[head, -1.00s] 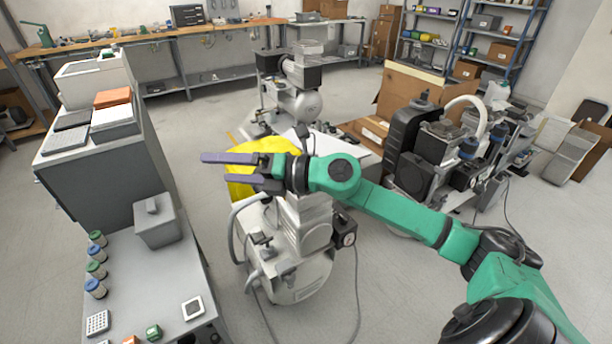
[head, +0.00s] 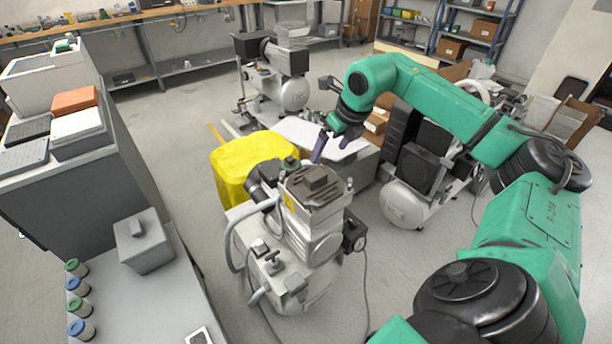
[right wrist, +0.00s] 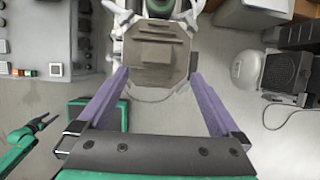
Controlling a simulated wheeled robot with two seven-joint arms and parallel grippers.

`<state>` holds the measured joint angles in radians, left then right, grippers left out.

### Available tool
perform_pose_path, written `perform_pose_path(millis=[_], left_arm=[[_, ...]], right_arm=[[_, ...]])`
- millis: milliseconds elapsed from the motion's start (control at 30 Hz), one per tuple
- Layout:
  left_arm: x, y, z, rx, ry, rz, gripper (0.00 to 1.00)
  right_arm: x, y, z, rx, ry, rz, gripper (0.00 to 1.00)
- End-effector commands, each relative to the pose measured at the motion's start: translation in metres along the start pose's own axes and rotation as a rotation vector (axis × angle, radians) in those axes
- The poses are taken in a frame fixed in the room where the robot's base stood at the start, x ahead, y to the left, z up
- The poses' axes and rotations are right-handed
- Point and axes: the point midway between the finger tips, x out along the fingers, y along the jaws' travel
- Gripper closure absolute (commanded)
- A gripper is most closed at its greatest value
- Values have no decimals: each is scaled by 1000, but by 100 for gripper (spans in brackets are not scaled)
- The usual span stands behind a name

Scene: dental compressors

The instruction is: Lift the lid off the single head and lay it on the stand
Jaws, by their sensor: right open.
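The single head (head: 318,218) is the ribbed metal top of the silver compressor in the centre foreground. Its brownish-grey lid (head: 316,184), with a raised block in the middle, sits on top. The lid also shows in the right wrist view (right wrist: 155,50). My right gripper (head: 318,150) is open and empty, just behind and above the lid in the head view. In the right wrist view its purple fingers point toward the lid, one toward each side. A grey stand with a white top (head: 335,137) is behind the compressor, partly hidden by my arm; I cannot tell if it is the task's stand.
A yellow cover (head: 235,165) is left of the compressor. A grey bench (head: 125,300) at left holds a lidded grey box (head: 143,240) and several small jars. Other compressors stand behind and at right. My left gripper (right wrist: 45,122) shows small in the right wrist view.

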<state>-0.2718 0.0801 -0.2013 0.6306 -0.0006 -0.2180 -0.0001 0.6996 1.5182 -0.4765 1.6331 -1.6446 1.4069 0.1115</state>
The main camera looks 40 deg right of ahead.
Motion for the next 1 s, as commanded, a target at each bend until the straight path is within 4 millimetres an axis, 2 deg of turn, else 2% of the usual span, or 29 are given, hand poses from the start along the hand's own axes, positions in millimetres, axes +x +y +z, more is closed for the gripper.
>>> perform_pose_path(millis=[200, 267, 367, 467, 633, 867, 967, 1000], left_arm=[[-8, 6, 39, -1, -64, 9, 38], [-10, 7, 43, -1, -70, 9, 38], [-11, 6, 40, -1, -65, 9, 38], [-15, 4, 29, -2, -49, 6, 38], [-19, 3, 16, -2, -27, 4, 38], [-18, 3, 18, -2, -30, 4, 38], [-18, 3, 20, -3, -34, 4, 38], [-18, 3, 21, -3, -36, 5, 38]], right_arm=[[56, 3, 0, 0, 3, 6, 0], [68, 3, 0, 0, 2, 6, 0], [80, 3, 1, -1, 1, 6, 0], [95, 6, 2, -2, 2, 7, 0], [126, 8, 3, 0, 1, 6, 0], [132, 7, 3, -2, 0, 4, 0], [132, 7, 3, -2, 0, 4, 34], [132, 7, 3, -2, 0, 4, 50]])
